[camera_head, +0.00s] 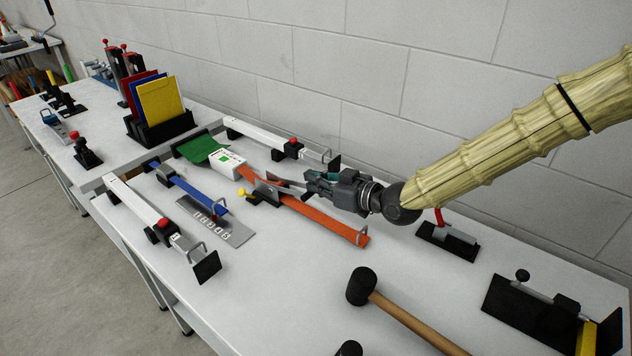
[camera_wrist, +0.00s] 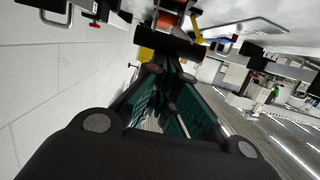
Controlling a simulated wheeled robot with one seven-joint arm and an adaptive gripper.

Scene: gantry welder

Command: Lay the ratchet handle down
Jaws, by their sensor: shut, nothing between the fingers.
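My gripper (camera_head: 306,182) is just above and to the right of the ratchet, shut and empty. In the wrist view, the teal-padded fingers of my gripper (camera_wrist: 160,72) converge just short of a black cylindrical bar (camera_wrist: 168,46), with orange behind it. I cannot tell whether they touch the bar. My gripper partly hides the ratchet in the head view.
A blue strap (camera_head: 200,194) and white clamp bars (camera_head: 138,202) lie to the left. A mallet (camera_head: 362,286) lies in front, and a red-handled toggle clamp (camera_head: 447,238) stands on the right. A block wall (camera_head: 300,60) runs close behind the table.

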